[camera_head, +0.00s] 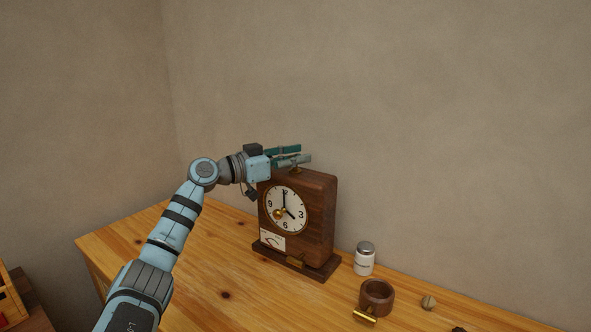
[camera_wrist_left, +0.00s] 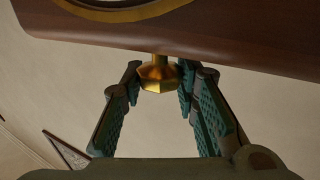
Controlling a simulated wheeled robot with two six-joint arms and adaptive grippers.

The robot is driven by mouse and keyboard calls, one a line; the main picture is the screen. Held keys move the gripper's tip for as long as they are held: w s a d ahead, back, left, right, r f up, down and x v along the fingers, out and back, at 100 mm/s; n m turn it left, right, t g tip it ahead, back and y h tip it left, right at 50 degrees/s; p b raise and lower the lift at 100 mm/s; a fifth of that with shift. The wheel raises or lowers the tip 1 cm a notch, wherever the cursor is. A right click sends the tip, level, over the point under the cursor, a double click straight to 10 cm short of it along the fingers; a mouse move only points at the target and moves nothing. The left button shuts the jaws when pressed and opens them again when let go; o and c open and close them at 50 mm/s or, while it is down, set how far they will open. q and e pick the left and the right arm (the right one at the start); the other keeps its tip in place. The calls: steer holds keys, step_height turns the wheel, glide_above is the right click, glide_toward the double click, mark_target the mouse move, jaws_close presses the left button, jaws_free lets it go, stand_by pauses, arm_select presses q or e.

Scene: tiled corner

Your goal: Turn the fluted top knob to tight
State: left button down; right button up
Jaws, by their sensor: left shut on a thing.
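A dark brown wooden clock (camera_head: 320,215) with a round white dial stands upright on the wooden table near the wall. Its brass, faceted knob (camera_wrist_left: 158,76) shows in the left wrist view, on a short stem against the clock's wooden case. In the head view the fingers mostly hide the knob, and only its stem area shows above the case top. My left gripper (camera_head: 297,156) reaches over the clock's top from the left, its green fingers roughly level. It is shut on the knob, with one finger (camera_wrist_left: 122,95) on each side. My right gripper is not in view.
The table (camera_head: 215,250) left of the clock is clear.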

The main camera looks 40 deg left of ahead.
arm_select(q)
steer(key=shift+f+h, duration=0.15)
steer(key=shift+h, duration=0.15)
steer(key=c, duration=1.2)
jaws_free()
step_height(320, 180, up, 10)
steer(key=shift+d+r, duration=0.1)
